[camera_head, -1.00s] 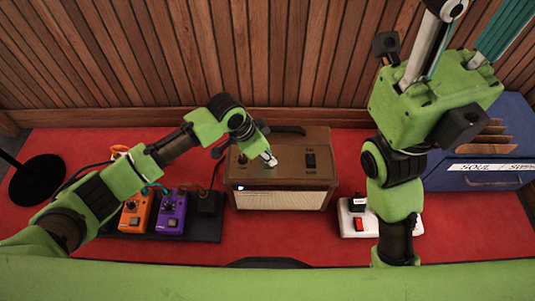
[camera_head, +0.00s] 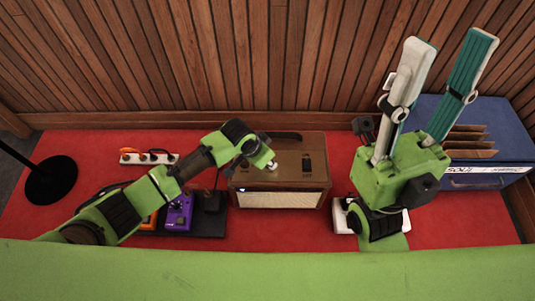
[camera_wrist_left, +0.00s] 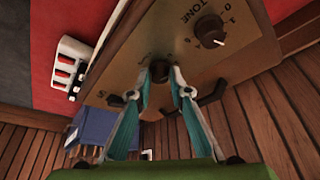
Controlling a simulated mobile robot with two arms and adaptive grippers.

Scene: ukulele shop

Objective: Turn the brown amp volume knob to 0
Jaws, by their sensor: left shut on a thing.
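The brown amp (camera_head: 285,170) stands on the red carpet in the middle of the head view, with its pale speaker grille (camera_head: 280,199) facing me. In the left wrist view, its top panel (camera_wrist_left: 125,62) fills the upper middle. My left gripper (camera_head: 271,166) is at the amp's top; in the wrist view (camera_wrist_left: 162,76) its fingertips are shut on a dark knob (camera_wrist_left: 159,71), mostly hidden between them. The knob's setting cannot be read. A second knob (camera_wrist_left: 209,31), marked TONE, is free beside it. My right gripper (camera_head: 451,40) is raised, open and empty, right of the amp.
Orange and purple pedals (camera_head: 178,212) stand left of the amp, partly behind my left arm. A blue crate (camera_head: 485,183) stands far right. A power strip (camera_head: 149,158) lies behind the left arm.

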